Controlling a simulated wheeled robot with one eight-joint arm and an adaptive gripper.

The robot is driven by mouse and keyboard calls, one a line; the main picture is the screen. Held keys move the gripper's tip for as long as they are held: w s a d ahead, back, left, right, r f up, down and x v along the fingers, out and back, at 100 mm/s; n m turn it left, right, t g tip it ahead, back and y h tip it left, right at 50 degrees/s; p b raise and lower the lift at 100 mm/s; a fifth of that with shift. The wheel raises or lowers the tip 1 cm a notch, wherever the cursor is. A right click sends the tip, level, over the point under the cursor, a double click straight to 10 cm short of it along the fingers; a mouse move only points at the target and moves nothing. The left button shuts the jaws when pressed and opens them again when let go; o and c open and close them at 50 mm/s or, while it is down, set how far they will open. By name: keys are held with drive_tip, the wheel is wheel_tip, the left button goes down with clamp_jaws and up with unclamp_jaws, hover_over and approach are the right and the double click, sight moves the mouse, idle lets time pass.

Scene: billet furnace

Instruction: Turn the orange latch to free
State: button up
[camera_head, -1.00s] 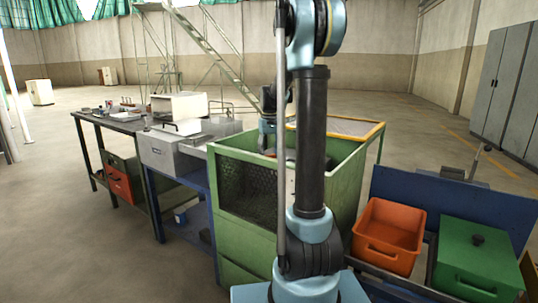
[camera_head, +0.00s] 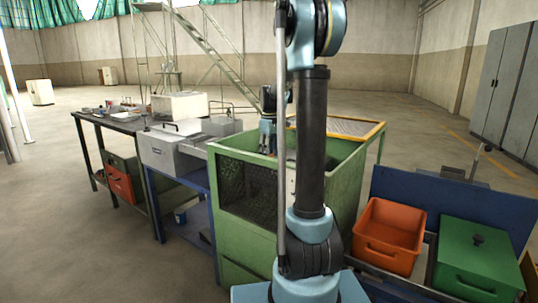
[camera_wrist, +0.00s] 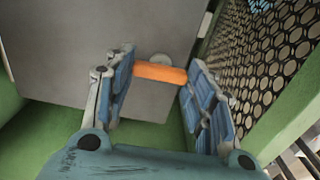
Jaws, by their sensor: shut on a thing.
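The orange latch (camera_wrist: 160,72) shows in the wrist view as a short bar lying crosswise in front of a grey plate (camera_wrist: 65,50). My gripper (camera_wrist: 160,68) has one blue-padded finger at each end of the latch and is shut on it. The latch cannot be made out in the head view, where the bin wall and my arm block the sight.
In the wrist view a perforated mesh panel (camera_wrist: 262,60) with a green frame stands close on the right. In the head view a grey box (camera_head: 165,155) on a blue bench stands left of the bin. An orange crate (camera_head: 388,235) and a green lidded box (camera_head: 478,258) stand right.

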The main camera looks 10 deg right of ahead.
idle(0.4)
drive_tip(key=o, duration=1.1)
drive_tip(key=shift+c, duration=0.2)
drive_tip(key=shift+r, duration=0.1)
wheel_tip(320, 180, up, 12)
